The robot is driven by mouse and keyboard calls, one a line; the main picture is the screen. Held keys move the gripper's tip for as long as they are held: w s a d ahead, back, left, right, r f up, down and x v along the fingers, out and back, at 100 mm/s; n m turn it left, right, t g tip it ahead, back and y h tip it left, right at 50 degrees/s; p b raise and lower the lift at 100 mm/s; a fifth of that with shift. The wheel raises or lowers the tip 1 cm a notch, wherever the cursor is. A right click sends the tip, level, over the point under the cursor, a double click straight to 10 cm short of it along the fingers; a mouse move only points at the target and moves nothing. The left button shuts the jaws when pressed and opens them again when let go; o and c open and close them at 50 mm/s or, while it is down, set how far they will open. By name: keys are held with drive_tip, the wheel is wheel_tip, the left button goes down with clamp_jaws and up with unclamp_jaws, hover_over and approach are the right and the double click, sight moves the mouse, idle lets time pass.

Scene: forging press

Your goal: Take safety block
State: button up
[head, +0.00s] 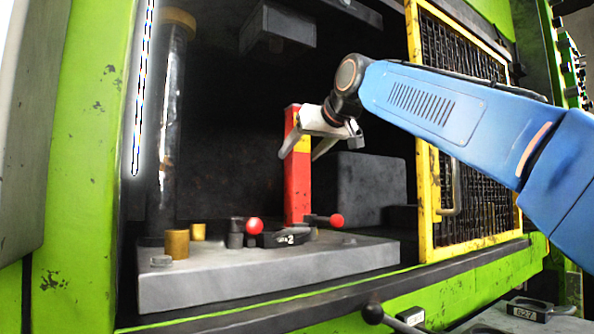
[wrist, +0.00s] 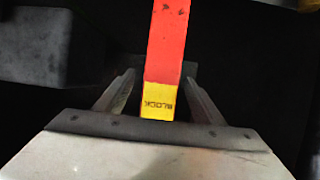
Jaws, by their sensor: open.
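The safety block (head: 297,190) is a tall red post with a yellow band near its top. It stands upright on the grey press bed plate (head: 210,285). In the wrist view the block (wrist: 167,45) runs up the middle, with its yellow part lettered "BLOCK". My gripper (head: 300,153) is at the upper part of the block, with a finger on either side of it. In the wrist view my gripper's fingers (wrist: 160,80) are spread, with dark gaps between them and the block. I cannot tell how deep the block sits between them.
Red-knobbed levers (head: 254,226) and a black tag marked 2 (head: 287,239) are near the block's foot. A dark block (head: 371,188) stands behind at right. A steel column (head: 170,120) is at left. The yellow mesh guard (head: 425,180) stands open beside my arm. Dark tooling (head: 277,25) hangs above.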

sight(291, 163)
drive_tip(key=shift+x, duration=3.25)
drive_tip(key=shift+s, duration=0.1)
clamp_jaws()
